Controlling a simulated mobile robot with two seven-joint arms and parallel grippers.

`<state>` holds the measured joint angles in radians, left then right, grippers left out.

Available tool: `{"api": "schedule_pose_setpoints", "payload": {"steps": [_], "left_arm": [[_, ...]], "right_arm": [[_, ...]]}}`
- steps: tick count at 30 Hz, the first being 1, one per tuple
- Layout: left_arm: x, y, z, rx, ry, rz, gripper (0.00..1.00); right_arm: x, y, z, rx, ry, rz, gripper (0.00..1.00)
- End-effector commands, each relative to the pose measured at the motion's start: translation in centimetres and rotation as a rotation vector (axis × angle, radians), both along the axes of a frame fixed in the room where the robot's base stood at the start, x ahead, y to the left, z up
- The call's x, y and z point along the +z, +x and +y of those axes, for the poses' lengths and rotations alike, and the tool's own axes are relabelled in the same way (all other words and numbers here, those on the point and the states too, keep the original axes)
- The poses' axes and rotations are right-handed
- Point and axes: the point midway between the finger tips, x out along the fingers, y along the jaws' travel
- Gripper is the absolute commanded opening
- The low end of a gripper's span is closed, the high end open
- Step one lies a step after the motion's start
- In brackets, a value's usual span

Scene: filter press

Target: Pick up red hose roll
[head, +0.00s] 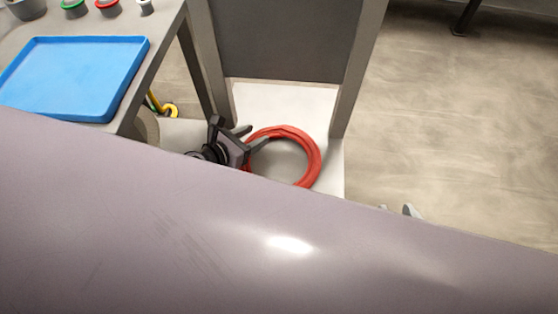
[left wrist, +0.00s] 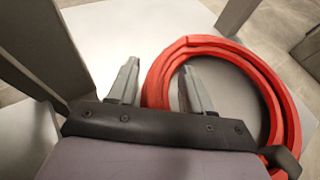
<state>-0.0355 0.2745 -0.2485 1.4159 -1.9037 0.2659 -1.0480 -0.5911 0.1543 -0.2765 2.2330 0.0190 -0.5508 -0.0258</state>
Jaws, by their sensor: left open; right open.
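The red hose roll (head: 313,155) is a flat ring lying on a white surface (head: 335,180); in the left wrist view the roll (left wrist: 262,72) fills the right half. My left gripper (head: 256,136) is open at the roll's left side. In the left wrist view its fingers (left wrist: 160,85) lie on either side of the ring's left band, one outside and one over the hollow middle. I cannot tell whether they touch the hose. Two light tips of my right gripper (head: 398,209) show past my arm; it is open and away from the roll. My arm hides the roll's near edge.
A grey frame with a dark panel (head: 290,40) stands behind the roll, its posts close on both sides. A table at left holds a blue tray (head: 75,112) and several small coloured-rim containers. Yellow hose (head: 171,110) lies below. The floor (head: 460,130) at right is clear.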

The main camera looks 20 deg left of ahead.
Motion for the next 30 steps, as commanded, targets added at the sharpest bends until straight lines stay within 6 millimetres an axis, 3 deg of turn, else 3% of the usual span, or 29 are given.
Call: {"api": "schedule_pose_setpoints", "payload": {"steps": [7,12,30], "left_arm": [[0.0,0.15,-0.08,0.0,0.0,0.0,0.5],[-0.01,0.13,-0.06,0.0,0.0,0.0,0.0],[-0.02,0.1,-0.05,0.0,0.001,0.0,0.0]], "right_arm": [[0.06,0.02,0.05,0.002,-0.001,-0.001,0.43],[0.07,0.01,0.04,0.002,-0.001,-0.001,0.43],[0.08,0.03,0.02,0.001,-0.002,-0.002,0.43]]}}
